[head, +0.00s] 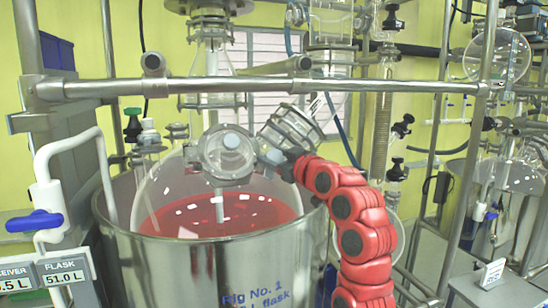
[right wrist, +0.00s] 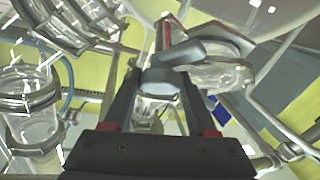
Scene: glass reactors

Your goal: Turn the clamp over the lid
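A round clear lid in a glass-and-metal port (head: 228,153) sits on the front of the glass flask (head: 160,195). A small grey clamp piece (head: 270,158) is at the right side of the port. My right gripper (head: 280,165), on the red arm, is just right of the port, mostly hidden. In the right wrist view its two dark fingers (right wrist: 160,85) stand apart, with a rounded grey clamp part (right wrist: 178,55) between and beyond the tips. Contact with it cannot be told. The port's glass rim (right wrist: 222,75) shows at the right. My left gripper is not in view.
A second glass port with a metal ring (head: 292,130) stands close above my right gripper. A metal rail (head: 270,86) crosses over the flask. The steel vessel (head: 200,268) holds the flask of red liquid. A white pipe with a blue-handled valve (head: 35,222) is at left.

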